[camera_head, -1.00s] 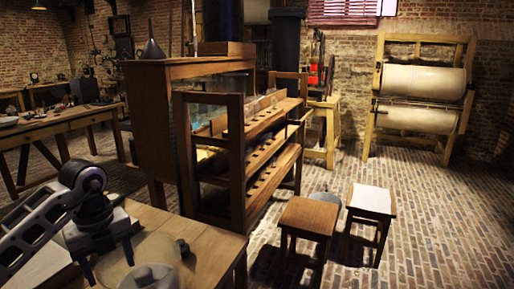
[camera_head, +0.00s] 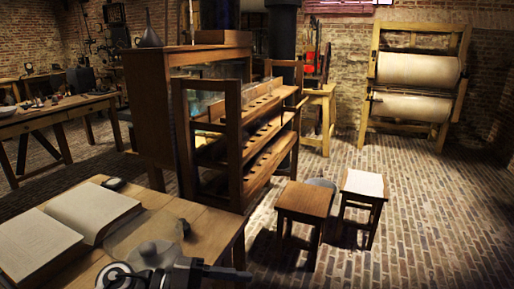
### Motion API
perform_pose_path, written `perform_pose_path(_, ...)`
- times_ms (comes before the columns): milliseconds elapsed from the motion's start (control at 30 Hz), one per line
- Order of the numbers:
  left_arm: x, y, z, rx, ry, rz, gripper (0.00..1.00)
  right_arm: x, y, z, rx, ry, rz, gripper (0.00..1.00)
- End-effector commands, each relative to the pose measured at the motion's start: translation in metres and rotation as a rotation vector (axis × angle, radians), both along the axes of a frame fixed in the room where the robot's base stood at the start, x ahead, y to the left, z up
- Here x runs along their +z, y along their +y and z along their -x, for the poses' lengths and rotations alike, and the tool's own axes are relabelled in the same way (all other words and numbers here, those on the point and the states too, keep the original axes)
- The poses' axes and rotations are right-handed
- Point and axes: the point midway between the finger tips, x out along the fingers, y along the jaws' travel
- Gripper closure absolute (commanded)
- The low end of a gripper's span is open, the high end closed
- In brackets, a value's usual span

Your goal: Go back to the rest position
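My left gripper (camera_head: 205,272) is low at the bottom edge of the head view, in front of the near wooden table (camera_head: 205,245). It lies roughly sideways, pointing right, and is partly cut off by the frame. I cannot tell whether its fingers are open or shut, and I see nothing held in it. My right gripper is not in view.
The brick floor (camera_head: 430,220) at right is clear.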

Motion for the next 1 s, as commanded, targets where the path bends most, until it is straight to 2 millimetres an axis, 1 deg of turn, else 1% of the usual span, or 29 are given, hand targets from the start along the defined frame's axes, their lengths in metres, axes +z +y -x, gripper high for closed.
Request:
perform_pose_path(33,0.011,-0.011,0.006,0.103,0.042,0.195,0.39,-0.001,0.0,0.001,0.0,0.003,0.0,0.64)
perform_pose_path(67,0.017,-0.012,0.005,0.179,0.065,0.295,0.39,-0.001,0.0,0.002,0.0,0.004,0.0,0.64)
perform_pose_path(100,0.022,-0.007,0.001,0.296,0.108,0.413,0.39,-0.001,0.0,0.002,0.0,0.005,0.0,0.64)
perform_pose_path(133,0.022,-0.001,-0.003,0.393,0.15,0.49,0.39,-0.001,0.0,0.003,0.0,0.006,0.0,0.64)
perform_pose_path(167,0.019,0.008,-0.006,0.495,0.197,0.554,0.39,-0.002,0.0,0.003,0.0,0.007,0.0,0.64)
perform_pose_path(233,-0.003,0.034,-0.011,0.748,0.335,0.655,0.39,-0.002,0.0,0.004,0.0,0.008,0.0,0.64)
perform_pose_path(267,-0.018,0.047,-0.01,0.859,0.406,0.675,0.39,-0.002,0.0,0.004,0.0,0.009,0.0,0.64)
perform_pose_path(300,-0.043,0.063,-0.004,1.003,0.509,0.685,0.39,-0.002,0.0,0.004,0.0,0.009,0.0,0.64)
perform_pose_path(333,-0.062,0.073,0.003,1.1,0.587,0.677,0.39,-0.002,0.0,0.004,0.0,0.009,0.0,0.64)
perform_pose_path(367,-0.08,0.081,0.011,1.18,0.66,0.661,0.39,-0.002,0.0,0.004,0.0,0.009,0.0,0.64)
perform_pose_path(400,-0.102,0.09,0.024,1.272,0.75,0.633,0.39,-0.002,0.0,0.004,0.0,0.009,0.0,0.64)
perform_pose_path(433,-0.117,0.094,0.035,1.328,0.816,0.607,0.39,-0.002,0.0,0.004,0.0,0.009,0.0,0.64)
perform_pose_path(500,-0.147,0.101,0.06,1.426,0.949,0.547,0.39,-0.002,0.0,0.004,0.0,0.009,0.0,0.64)
perform_pose_path(533,-0.157,0.103,0.07,1.456,1.0,0.522,0.39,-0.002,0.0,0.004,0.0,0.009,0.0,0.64)
perform_pose_path(600,-0.174,0.104,0.09,1.506,1.094,0.471,0.39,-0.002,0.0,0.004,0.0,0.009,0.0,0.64)
perform_pose_path(700,-0.188,0.104,0.109,1.54,1.174,0.423,0.39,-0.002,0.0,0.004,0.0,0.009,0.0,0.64)
perform_pose_path(800,-0.192,0.104,0.116,1.551,1.204,0.406,0.39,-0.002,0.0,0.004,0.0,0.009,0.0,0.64)
perform_pose_path(1000,-0.193,0.104,0.115,1.55,1.204,0.404,0.39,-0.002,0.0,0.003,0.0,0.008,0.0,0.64)
